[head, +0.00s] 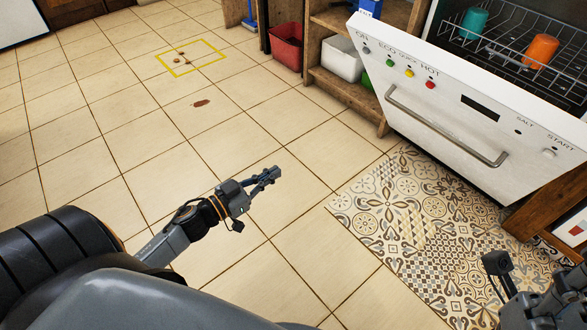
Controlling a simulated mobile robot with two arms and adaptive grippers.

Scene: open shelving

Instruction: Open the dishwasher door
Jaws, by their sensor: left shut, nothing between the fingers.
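The white dishwasher door (455,100) is partly open and tilted outward at the right. Its long metal handle (440,128) runs across the front, below buttons and a small dark display. Behind the door's top edge, a wire rack (510,45) holds a teal cup (473,22) and an orange cup (541,50). My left gripper (272,174) is shut and empty over the tiled floor, left of the door and apart from it. My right gripper (540,308) is partly in view at the bottom right corner, below the door. Its fingers are not clear.
A patterned mat (400,215) lies on the floor in front of the dishwasher. Wooden shelving (345,90) with a white bin (342,60) stands left of the door, beside a red bin (286,46). A brown stain (201,103) and a yellow floor square (190,71) lie farther off. The left floor is free.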

